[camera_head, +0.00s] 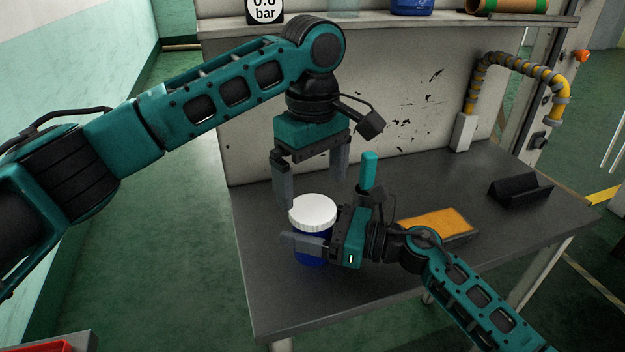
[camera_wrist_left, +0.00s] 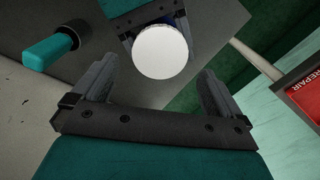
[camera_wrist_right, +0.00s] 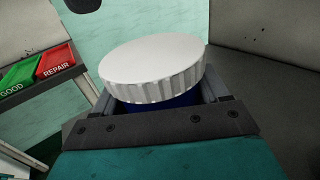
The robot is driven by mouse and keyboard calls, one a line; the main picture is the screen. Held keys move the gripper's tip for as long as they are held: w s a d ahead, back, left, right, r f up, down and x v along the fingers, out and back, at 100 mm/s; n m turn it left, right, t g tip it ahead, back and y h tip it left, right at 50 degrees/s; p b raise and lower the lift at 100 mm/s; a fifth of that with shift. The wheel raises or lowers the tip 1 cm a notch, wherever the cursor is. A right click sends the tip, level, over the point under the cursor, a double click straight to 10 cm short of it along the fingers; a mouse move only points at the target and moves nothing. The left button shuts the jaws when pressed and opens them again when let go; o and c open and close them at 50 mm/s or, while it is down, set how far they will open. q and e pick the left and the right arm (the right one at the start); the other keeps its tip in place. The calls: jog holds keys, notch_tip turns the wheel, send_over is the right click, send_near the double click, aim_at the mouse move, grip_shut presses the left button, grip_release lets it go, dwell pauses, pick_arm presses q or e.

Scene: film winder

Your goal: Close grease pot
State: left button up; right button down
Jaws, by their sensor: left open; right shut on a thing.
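The grease pot (camera_head: 310,256) is a blue jar standing near the left edge of the grey table. Its white ribbed lid (camera_head: 313,211) sits on top, and I cannot tell whether it is screwed down. In the right wrist view the lid (camera_wrist_right: 152,70) covers the jar's mouth, with a strip of blue below it. My right gripper (camera_head: 303,238) is shut on the blue jar below the lid. My left gripper (camera_head: 312,182) is open and empty, pointing down above the lid. In the left wrist view the round lid (camera_wrist_left: 160,52) lies beyond its fingertips, apart from them.
A teal-handled tool (camera_head: 368,170) stands upright just behind my right gripper. An orange pad (camera_head: 437,222) and a black holder (camera_head: 520,190) are to the right. A yellow hose (camera_head: 515,62) rises at the back. Red (camera_wrist_right: 55,61) and green (camera_wrist_right: 17,77) bins show in the right wrist view.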

aim_at(312, 208)
pick_arm(q)
notch_tip(312, 208, up, 4)
jog(key=shift+f, duration=0.25)
jog(key=shift+f, duration=4.05)
jog(key=c, duration=1)
jog(key=o, duration=1)
jog(key=shift+r, duration=2.3)
